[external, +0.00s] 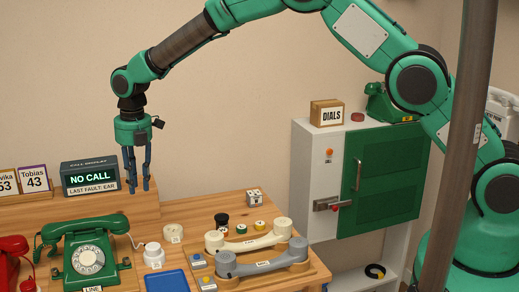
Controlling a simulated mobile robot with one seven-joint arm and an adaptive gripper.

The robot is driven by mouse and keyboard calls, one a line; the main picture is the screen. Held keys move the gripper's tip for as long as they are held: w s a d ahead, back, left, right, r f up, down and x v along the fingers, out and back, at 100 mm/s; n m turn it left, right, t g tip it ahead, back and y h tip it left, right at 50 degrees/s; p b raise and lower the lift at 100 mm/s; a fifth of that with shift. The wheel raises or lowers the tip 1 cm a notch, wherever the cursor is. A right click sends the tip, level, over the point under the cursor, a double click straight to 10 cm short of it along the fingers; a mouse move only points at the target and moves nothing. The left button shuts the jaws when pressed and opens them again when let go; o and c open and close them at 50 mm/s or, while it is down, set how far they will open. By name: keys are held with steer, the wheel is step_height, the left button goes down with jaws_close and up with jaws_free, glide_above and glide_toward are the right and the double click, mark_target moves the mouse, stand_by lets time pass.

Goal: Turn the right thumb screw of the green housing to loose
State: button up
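The green housing is most likely the green rotary phone (112,252) on the wooden table at the lower left. It has a pale dial (88,259) and a green handset (85,226) lying across its top. I cannot make out its right thumb screw or how it is set at this size. My gripper (138,190) points down in the air, above and to the right of the phone. Its two fingers are apart, with nothing between them.
A call display (90,176) reading "NO CALL" stands behind the phone. A white jar (154,255), a blue tray (167,281) and a roll (173,233) lie to its right. Cream (249,241) and grey (262,263) handsets lie farther right. A red phone (12,258) is at the left edge.

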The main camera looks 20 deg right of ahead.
steer(key=n+p, duration=0.2)
glide_above(131, 254)
step_height(131, 254, down, 7)
steer(key=shift+f, duration=0.2)
step_height(131, 254, down, 13)
steer(key=shift+f, duration=0.2)
stand_by(0.5)
jaws_close()
